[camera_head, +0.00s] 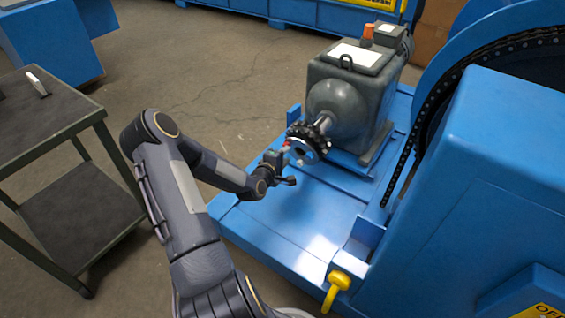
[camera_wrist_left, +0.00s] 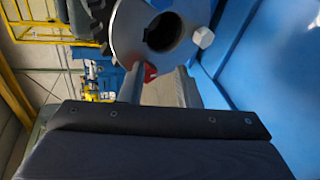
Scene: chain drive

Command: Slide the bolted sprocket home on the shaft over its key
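The dark toothed sprocket (camera_head: 308,142) with a pale hub face sits at the outer end of the silver shaft (camera_head: 324,122). Bare shaft shows between it and the grey gearbox. In the left wrist view the round hub face (camera_wrist_left: 127,32) has a dark bore, and a pale hex bolt head (camera_wrist_left: 202,37) stands at its right. I cannot make out the key. My left gripper (camera_head: 284,168) is just in front of the sprocket, to its lower left. A small red piece (camera_head: 286,148) is between them. Whether the fingers hold anything is unclear. My right gripper is out of view.
The grey gearbox (camera_head: 345,100) stands on a blue base (camera_head: 295,225). A large blue guard (camera_head: 480,180) with a chain wheel (camera_head: 490,60) rises at right. A yellow hook-shaped part (camera_head: 336,287) is at the base's front. A dark cart (camera_head: 50,125) stands left.

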